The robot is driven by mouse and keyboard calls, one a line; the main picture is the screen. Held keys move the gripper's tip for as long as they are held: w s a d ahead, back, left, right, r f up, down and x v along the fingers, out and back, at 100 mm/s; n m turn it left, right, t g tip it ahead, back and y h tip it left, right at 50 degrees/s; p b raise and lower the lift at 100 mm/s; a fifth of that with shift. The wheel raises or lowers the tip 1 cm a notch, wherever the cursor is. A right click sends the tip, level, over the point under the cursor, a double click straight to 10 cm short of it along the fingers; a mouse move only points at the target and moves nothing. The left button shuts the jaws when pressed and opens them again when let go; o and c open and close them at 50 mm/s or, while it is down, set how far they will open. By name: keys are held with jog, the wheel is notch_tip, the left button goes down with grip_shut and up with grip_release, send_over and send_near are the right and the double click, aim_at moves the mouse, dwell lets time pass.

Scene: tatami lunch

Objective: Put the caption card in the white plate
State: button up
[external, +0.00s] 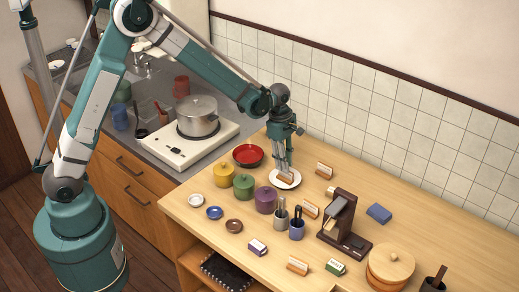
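The white plate (294,185) lies on the wooden counter, near the tiled wall. A small brown-and-white caption card (286,179) is at the plate's middle, within its rim as seen from here. I cannot tell whether the card rests on the plate or is held just above it. My gripper (285,172) points down over the plate, with its fingertips at the card. Its fingers partly cover the plate's back. The view is too small to tell whether they are closed on the card. Similar cards stand behind the plate (325,169) and in front of it (310,209).
A red plate (249,156) is left of the white plate. Yellow (224,175), green (244,185) and purple (266,200) pots stand in front-left. Cups with utensils (297,229) and a dark brown device (342,225) stand in front-right. The counter's right back is mostly clear.

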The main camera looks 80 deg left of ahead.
aim_at(282, 176)
notch_tip(282, 176, up, 8)
jog(key=shift+s+a+r, duration=0.15)
jog(key=shift+s+a, duration=0.3)
dwell(0.6)
jog(key=s+d+r+m+t+y, duration=0.1)
jog(key=s+d+r+m+t, duration=0.2)
jog(key=s+d+r+m, duration=1.3)
jog(key=s+d+r+m+t, duration=0.1)
jog(key=s+d+m, duration=0.4)
jog(key=s, duration=0.4)
jog(key=s+d+m+t, duration=0.2)
jog(key=s+d+m, duration=0.4)
jog(key=s+d, duration=0.2)
jog(key=shift+s+r, duration=0.4)
jog(key=shift+s, duration=0.65)
